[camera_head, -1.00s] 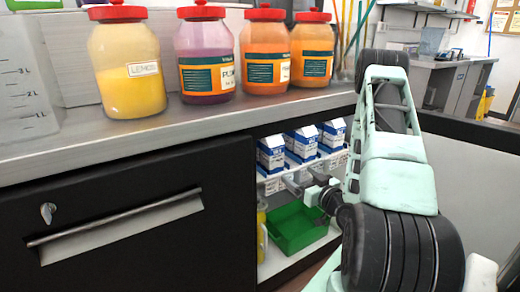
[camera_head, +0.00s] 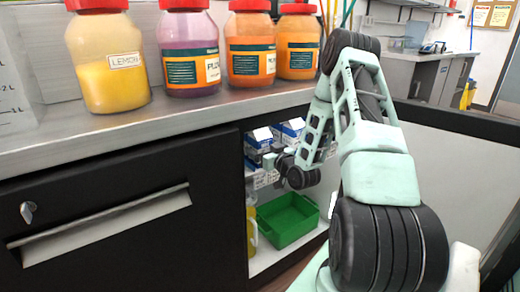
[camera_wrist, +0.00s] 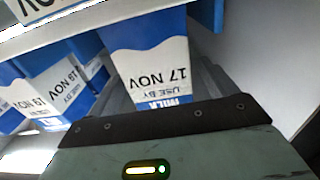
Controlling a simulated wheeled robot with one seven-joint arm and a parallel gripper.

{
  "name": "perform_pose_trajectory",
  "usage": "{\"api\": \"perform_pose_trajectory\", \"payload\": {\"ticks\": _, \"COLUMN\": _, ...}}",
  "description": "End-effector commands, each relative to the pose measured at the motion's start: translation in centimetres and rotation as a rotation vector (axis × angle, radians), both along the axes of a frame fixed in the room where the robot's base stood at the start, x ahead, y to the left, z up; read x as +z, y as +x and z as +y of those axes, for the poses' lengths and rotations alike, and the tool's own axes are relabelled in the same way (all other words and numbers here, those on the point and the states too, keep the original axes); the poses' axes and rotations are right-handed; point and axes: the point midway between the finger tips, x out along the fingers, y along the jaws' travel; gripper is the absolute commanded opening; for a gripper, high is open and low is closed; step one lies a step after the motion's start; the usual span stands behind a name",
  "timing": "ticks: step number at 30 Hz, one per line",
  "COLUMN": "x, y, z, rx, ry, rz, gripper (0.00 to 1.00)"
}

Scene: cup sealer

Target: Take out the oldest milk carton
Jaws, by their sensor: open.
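Blue-and-white milk cartons stand on the upper shelf of the open cabinet; two show in the head view, a left one (camera_head: 257,141) and a right one (camera_head: 290,130), partly hidden by my arm. In the wrist view a carton marked 17 NOV (camera_wrist: 155,65) appears upside down, straight ahead.
A green bin (camera_head: 287,220) sits below the cartons, with a yellow container (camera_head: 251,225) beside it. The counter (camera_head: 130,130) above holds several jars. A black drawer front (camera_head: 110,215) borders the opening on the left. The wrist view shows a grey wall (camera_wrist: 265,60) close at right.

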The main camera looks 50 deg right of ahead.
Motion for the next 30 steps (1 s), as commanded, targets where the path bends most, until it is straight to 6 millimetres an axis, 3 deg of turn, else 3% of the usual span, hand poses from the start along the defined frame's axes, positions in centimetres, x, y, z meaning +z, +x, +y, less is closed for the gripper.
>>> {"api": "perform_pose_trajectory", "payload": {"ticks": 4, "x": -0.1, "y": 1.5, "z": -0.4, "rx": 0.001, "ry": -0.001, "rz": 0.001, "gripper": 0.85}}
{"api": "perform_pose_trajectory", "payload": {"ticks": 12, "x": -0.1, "y": 1.8, "z": -0.4, "rx": 0.001, "ry": 0.0, "rz": 0.001, "gripper": 0.85}}
{"api": "perform_pose_trajectory", "payload": {"ticks": 14, "x": -0.1, "y": 1.8, "z": -0.4, "rx": 0.001, "ry": 0.0, "rz": 0.001, "gripper": 0.71}}
{"api": "perform_pose_trajectory", "payload": {"ticks": 19, "x": -0.1, "y": 1.8, "z": -0.4, "rx": 0.001, "ry": 0.0, "rz": 0.001, "gripper": 0.23}}
{"api": "perform_pose_trajectory", "payload": {"ticks": 20, "x": 0.1, "y": 1.8, "z": -0.4, "rx": 0.001, "ry": -0.001, "rz": -0.002, "gripper": 0.2}}
{"api": "perform_pose_trajectory", "payload": {"ticks": 30, "x": 0.5, "y": 1.8, "z": -0.4, "rx": 0.001, "ry": -0.001, "rz": -0.002, "gripper": 0.2}}
